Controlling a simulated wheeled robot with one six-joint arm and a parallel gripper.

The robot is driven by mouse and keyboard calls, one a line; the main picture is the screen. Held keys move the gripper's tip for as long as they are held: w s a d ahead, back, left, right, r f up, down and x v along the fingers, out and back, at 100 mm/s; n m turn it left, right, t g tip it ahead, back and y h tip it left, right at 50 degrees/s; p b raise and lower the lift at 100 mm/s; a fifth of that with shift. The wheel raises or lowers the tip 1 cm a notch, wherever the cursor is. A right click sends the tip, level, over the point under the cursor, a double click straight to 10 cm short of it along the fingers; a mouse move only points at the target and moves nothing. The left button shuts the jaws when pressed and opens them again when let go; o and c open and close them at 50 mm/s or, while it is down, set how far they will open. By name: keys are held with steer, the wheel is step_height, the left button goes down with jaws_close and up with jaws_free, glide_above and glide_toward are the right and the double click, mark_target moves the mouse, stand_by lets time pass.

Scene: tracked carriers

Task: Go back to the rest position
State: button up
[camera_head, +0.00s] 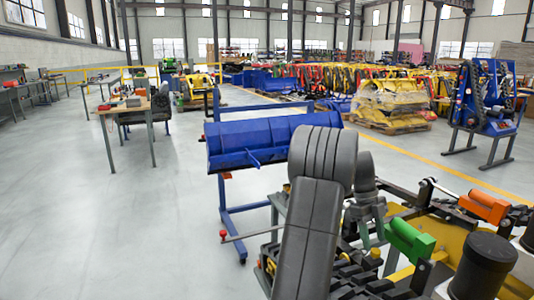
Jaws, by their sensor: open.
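My dark grey arm rises through the lower middle of the view and folds over at its top. Behind the fold, its far end comes down to my gripper (371,232), which is small and partly hidden. My gripper is open, and I see nothing held in it. It is over or in front of dark machine parts at the lower right; I cannot tell whether it touches them.
A blue bucket-like attachment (255,142) on a blue stand is just beyond my arm. Green (409,240) and orange (484,207) parts sit at lower right. A workbench (125,108) stands at left. A blue stand with tracks (486,105) is at right. The left floor is clear.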

steer(key=shift+x, duration=1.4)
